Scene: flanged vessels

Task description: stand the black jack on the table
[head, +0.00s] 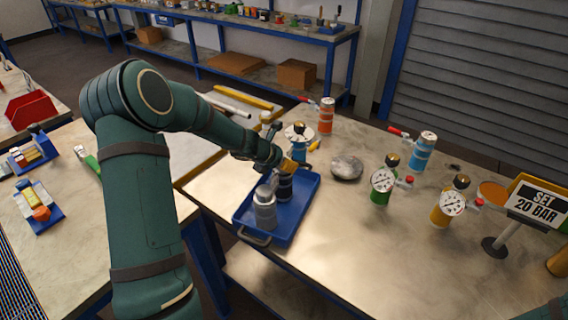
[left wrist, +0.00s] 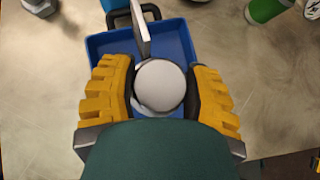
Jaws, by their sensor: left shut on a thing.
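My left gripper (head: 275,160) comes down over the far part of a blue tray (head: 247,222). It is shut on the black jack (head: 285,187), which is upright at the tray and partly hidden by the gripper. I cannot tell whether the jack touches the tray floor. In the left wrist view a pale round top (left wrist: 160,86) sits between the yellow fingers, with the tray (left wrist: 97,45) beneath. A grey jack (head: 264,212) stands in the near part of the tray. The table (head: 330,235) carries the tray. My right gripper is out of view.
A sign (head: 538,204) stands at the right edge. The table's front middle is clear.

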